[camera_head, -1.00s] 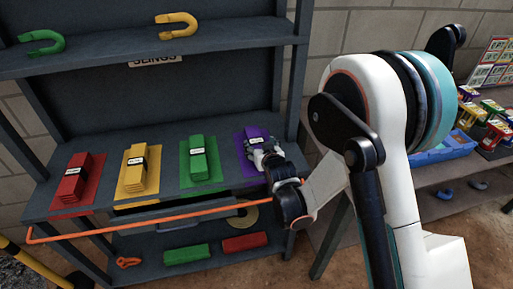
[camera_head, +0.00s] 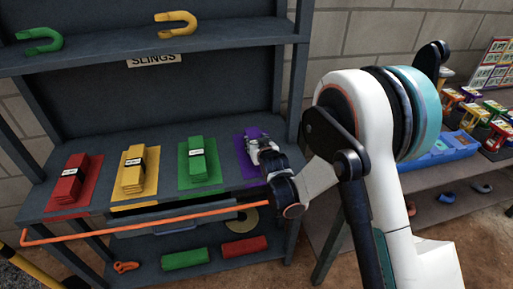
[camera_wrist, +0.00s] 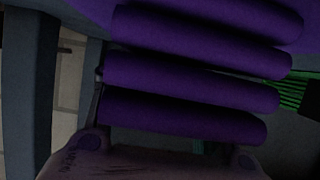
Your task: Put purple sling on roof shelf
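The purple sling (camera_wrist: 190,95), a stack of folded layers, fills much of the wrist view, very close to my gripper. In the head view the purple sling (camera_head: 252,132) is at the right end of the shelf's middle board, mostly hidden by my gripper (camera_head: 258,145). A finger shows along the sling's left edge in the wrist view; the other is hidden by the folds. I cannot tell whether the fingers press on the sling. The upper shelf (camera_head: 100,57) above the slings holds a green shackle and a yellow shackle.
Red (camera_head: 70,185), yellow (camera_head: 132,172) and green (camera_head: 197,160) slings lie on matching mats to the left. An orange bar (camera_head: 140,227) crosses in front of the shelf. A right post (camera_head: 301,75) stands close to my arm. A table with a blue bin (camera_head: 450,148) is at the right.

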